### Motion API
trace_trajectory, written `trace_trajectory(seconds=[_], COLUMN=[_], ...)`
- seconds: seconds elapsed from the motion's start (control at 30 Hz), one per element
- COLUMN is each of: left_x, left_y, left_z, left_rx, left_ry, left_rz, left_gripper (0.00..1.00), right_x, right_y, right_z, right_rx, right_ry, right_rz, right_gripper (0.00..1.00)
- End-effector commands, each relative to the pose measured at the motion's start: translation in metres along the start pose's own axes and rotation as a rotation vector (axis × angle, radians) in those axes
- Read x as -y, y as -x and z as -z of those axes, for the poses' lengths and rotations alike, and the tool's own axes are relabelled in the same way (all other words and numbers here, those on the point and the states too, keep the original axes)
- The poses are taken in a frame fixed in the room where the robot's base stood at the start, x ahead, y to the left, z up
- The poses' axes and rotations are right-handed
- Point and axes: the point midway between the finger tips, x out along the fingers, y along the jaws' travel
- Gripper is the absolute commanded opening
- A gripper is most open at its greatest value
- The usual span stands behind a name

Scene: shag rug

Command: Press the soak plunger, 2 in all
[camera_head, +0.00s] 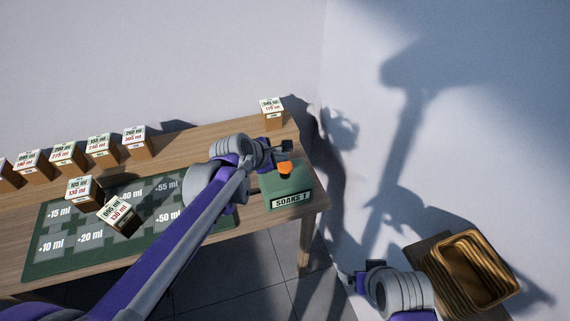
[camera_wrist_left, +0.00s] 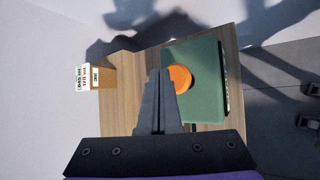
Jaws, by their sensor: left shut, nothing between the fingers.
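The soak plunger is an orange button (camera_head: 285,168) on top of a green box (camera_head: 290,188) at the table's right end. The box's front label reads "SOAKS 1". My left gripper (camera_head: 284,147) is shut and empty, close to the button in the head view. In the left wrist view its closed fingers (camera_wrist_left: 160,73) lie just left of the orange button (camera_wrist_left: 180,79), over the edge of the green box (camera_wrist_left: 195,112). I cannot tell whether they touch. My right gripper (camera_head: 364,273) is away from the table at lower right; its jaw opening is unclear.
A green mat (camera_head: 45,265) marked with ml amounts lies on the wooden table (camera_head: 215,130). Two labelled blocks (camera_head: 84,192) (camera_head: 120,216) rest on it, one tilted. Several blocks line the back edge; one (camera_head: 272,113) stands behind the green box.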

Motion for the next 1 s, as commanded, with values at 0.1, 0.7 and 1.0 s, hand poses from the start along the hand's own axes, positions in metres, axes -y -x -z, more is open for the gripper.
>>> trace_trajectory(seconds=[0.1, 0.7, 1.0], left_x=[0.0000, 0.0003, 0.0048], left_y=[0.0000, -0.0004, -0.0064], left_z=[0.0000, 0.0003, 0.0047], left_rx=[0.000, 0.000, 0.000], left_ry=[0.000, 0.000, 0.000], left_rz=[0.000, 0.000, 0.000], left_gripper=[0.00, 0.00, 0.00], right_x=[0.0000, 0.0000, 0.0000], right_y=[0.0000, -0.0004, -0.0058], right_z=[0.0000, -0.0003, -0.0047], right_rx=[0.000, 0.000, 0.003], right_ry=[0.000, 0.000, 0.000], right_rz=[0.000, 0.000, 0.000], right_gripper=[1.00, 1.00, 1.00])
